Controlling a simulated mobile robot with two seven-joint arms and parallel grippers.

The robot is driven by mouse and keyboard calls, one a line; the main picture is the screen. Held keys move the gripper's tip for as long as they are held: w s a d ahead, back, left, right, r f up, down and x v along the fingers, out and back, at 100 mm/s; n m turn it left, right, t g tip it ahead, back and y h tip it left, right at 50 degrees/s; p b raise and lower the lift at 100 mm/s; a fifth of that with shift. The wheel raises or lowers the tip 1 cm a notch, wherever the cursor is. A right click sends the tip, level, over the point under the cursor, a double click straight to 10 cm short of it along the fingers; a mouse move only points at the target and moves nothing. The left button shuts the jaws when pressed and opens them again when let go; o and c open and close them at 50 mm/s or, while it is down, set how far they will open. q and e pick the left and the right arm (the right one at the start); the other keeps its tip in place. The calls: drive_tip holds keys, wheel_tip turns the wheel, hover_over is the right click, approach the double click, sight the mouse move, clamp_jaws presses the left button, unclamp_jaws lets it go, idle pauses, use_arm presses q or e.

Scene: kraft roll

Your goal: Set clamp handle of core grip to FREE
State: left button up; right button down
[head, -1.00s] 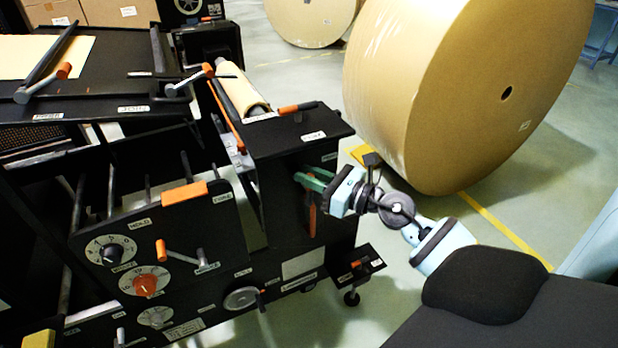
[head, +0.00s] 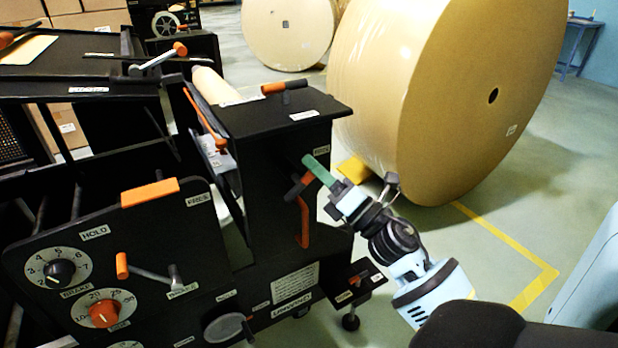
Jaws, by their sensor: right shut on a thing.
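The clamp handle (head: 304,222), an orange lever, is on the front face of the black box-shaped housing at the right end of the machine. Its lower part hangs down along that face. My right gripper (head: 312,176) reaches in from the lower right with green fingers and is shut at the upper end of this orange lever. The fingers and wrist hide part of the lever and its pivot. A small label (head: 321,150) is above the gripper on the housing; its print is too small to read surely. My left gripper is not in view.
Another lever with an orange grip (head: 274,88) is on the housing top. The front panel has an orange bar (head: 150,192), HOLD (head: 94,233) and FREE (head: 199,199) labels, dials and an orange-tipped crank (head: 123,266). A huge kraft roll (head: 445,100) stands behind my right arm.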

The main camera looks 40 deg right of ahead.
drive_tip(key=m+h, duration=0.1)
drive_tip(key=m, duration=0.1)
drive_tip(key=f+m+t+h+b, duration=0.1)
drive_tip(key=m+h, duration=0.2)
drive_tip(key=m, duration=0.1)
drive_tip(key=shift+d+f+b, duration=0.25)
drive_tip(key=shift+d+b, duration=0.05)
drive_tip(key=shift+b, duration=0.1)
drive_tip(key=shift+s+d+f+m+h+b, duration=0.1)
drive_tip(key=shift+f+m+h+b, duration=0.1)
drive_tip(key=shift+m+h, duration=0.8)
drive_tip(key=shift+w+a+f+m+h+b, duration=0.15)
drive_tip(key=shift+m+h, duration=0.6)
drive_tip(key=shift+m, duration=0.5)
drive_tip(key=shift+s+d+f+m+h+b, duration=0.2)
drive_tip(key=shift+m+h, duration=0.65)
drive_tip(key=shift+m, duration=0.3)
drive_tip(key=c, duration=1.4)
unclamp_jaws()
drive_tip(key=v, duration=0.7)
drive_tip(key=shift+s+f, duration=0.25)
drive_tip(key=shift+s, duration=0.05)
